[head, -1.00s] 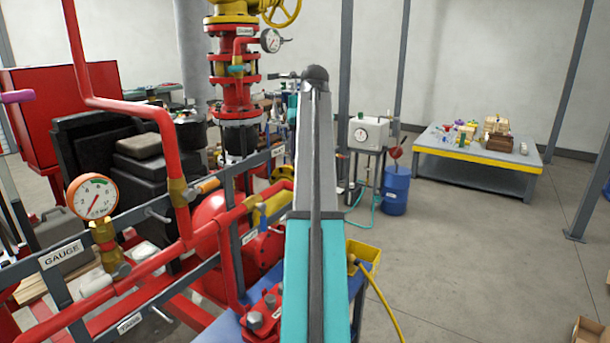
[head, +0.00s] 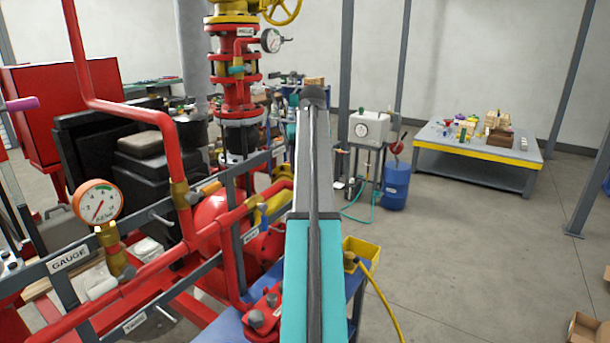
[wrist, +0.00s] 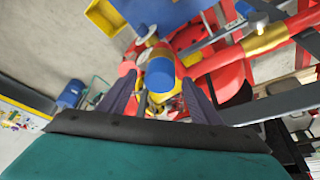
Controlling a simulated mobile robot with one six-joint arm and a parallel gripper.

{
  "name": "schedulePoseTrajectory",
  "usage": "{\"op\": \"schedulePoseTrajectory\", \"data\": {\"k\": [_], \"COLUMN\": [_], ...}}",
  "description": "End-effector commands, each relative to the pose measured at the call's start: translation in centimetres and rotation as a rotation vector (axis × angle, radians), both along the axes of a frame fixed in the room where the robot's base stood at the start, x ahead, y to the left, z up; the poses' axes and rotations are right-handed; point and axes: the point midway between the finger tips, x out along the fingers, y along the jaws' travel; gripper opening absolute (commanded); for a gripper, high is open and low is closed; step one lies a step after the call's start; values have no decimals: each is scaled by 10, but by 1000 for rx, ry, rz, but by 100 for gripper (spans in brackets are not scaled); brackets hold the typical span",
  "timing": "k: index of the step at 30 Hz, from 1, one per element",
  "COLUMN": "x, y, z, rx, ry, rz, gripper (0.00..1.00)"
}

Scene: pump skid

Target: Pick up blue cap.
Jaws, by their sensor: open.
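In the wrist view a round blue cap (wrist: 160,76) shows ahead of my gripper (wrist: 159,83), between its two fingers as seen in the picture. A yellow part and red pipework show around and behind the cap. My fingers are dark, spread apart and hold nothing. I cannot tell how far the cap is from the fingertips. In the head view my teal and grey arm reaches forward in the middle, and neither the gripper nor the blue cap can be made out.
The red pump skid with a gauge (head: 97,203) and grey rails fills the left. A yellow bin (head: 362,257) sits by the arm. A blue drum (head: 396,186) and a low table (head: 470,157) with small objects stand beyond. The floor at right is mostly clear.

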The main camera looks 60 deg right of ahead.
Motion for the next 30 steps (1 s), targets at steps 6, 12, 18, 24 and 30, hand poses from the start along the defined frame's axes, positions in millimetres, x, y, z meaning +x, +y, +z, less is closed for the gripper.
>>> {"op": "schedulePoseTrajectory", "data": {"k": [6,12,18,24,30], "x": [0,-1,-1,-1,-1], "y": [0,0,0,-1,-2], "z": [0,0,1,1,6], "rx": [0,0,0,0,-2], "ry": [0,0,0,0,-1], "rz": [-1,-1,-1,-1,-1], "gripper": [58,30,9,9,9]}}
